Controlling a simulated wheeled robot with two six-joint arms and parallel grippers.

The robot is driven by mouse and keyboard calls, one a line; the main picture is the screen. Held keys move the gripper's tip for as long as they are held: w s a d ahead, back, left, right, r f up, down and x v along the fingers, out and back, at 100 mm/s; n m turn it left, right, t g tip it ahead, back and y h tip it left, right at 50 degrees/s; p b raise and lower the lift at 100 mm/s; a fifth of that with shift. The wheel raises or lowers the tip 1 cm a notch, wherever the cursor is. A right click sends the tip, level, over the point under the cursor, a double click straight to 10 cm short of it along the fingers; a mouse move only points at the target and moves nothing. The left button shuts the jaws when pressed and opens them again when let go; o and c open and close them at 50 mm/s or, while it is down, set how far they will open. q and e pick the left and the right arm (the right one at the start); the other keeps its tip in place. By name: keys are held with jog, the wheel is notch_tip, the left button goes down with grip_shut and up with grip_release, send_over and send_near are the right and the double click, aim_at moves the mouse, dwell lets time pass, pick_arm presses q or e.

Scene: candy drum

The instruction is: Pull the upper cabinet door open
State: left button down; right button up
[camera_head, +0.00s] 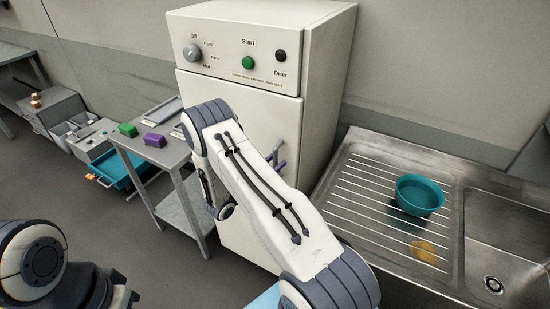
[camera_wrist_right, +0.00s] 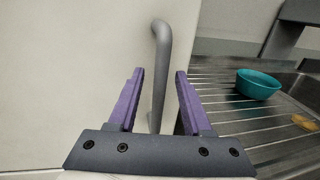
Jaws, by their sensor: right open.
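The tall white cabinet (camera_head: 262,85) has a control panel on top and a pale door (camera_head: 255,125) below it. In the right wrist view, the door's grey bar handle (camera_wrist_right: 161,65) stands out from the pale door surface. My right gripper (camera_head: 277,158) is at the door's right side, partly hidden behind my own arm. In the wrist view, its purple fingers (camera_wrist_right: 158,88) are open, with the handle between them and gaps on both sides. The door looks closed. My left arm shows at the lower left in the head view; its finger state is unclear.
A steel sink unit (camera_head: 345,190) with a teal bowl (camera_head: 420,194) and a yellowish item (camera_head: 425,251) stands to the right. A grey side table (camera_head: 155,152) with a green block (camera_head: 128,130) and a purple block (camera_head: 155,140) stands left. Floor is clear front left.

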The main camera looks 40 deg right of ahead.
jog(key=shift+w+d, duration=0.1)
jog(key=shift+d, duration=0.35)
grip_shut()
dwell(1.1)
